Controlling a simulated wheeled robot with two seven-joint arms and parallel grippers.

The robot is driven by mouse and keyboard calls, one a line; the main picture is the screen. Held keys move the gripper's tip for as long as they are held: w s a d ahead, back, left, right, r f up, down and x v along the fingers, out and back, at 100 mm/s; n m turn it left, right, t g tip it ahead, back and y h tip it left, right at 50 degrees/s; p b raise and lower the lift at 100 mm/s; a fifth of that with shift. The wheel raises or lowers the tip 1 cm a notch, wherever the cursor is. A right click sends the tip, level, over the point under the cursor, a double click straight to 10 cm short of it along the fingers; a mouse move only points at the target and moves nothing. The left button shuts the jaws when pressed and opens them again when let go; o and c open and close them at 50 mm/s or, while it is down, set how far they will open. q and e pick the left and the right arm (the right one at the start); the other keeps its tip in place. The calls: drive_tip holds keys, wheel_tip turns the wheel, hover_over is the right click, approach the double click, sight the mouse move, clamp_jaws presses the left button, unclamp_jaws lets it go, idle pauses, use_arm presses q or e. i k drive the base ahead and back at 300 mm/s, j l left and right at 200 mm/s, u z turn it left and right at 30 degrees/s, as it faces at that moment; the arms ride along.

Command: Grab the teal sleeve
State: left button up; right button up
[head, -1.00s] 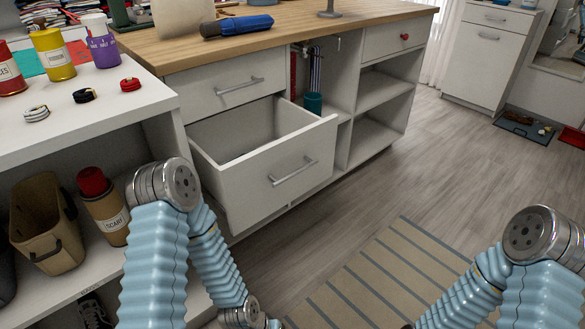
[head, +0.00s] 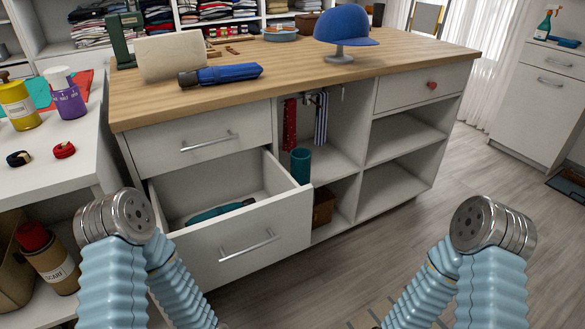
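A teal upright cylinder (head: 300,166) stands in the open cubby of the wooden-topped counter, right of the drawers. A second teal item (head: 215,213), long and with a dark end, lies inside the pulled-out lower drawer (head: 245,243). I cannot tell from their looks which one is the sleeve. My two pale blue arms reach down out of the bottom of the head view; neither gripper shows.
On the counter top (head: 300,72) are a blue tube-like item (head: 230,74) and a blue cap (head: 346,26) on a stand. The open drawer juts toward me. A white shelf (head: 40,165) stands at left. Floor (head: 400,250) at right is clear.

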sight(300, 179)
drive_tip(key=i+l+z, duration=0.15)
drive_tip(key=z, duration=0.35)
drive_tip(key=i+l+z, duration=0.15)
drive_tip(key=z, duration=0.3)
drive_tip(key=i+l, duration=0.15)
drive_tip(key=i, duration=0.2)
drive_tip(key=i+l+u, duration=0.1)
drive_tip(key=i, duration=0.25)
drive_tip(key=i+l+u, duration=0.25)
drive_tip(key=k+j, duration=0.45)
drive_tip(key=j, duration=0.15)
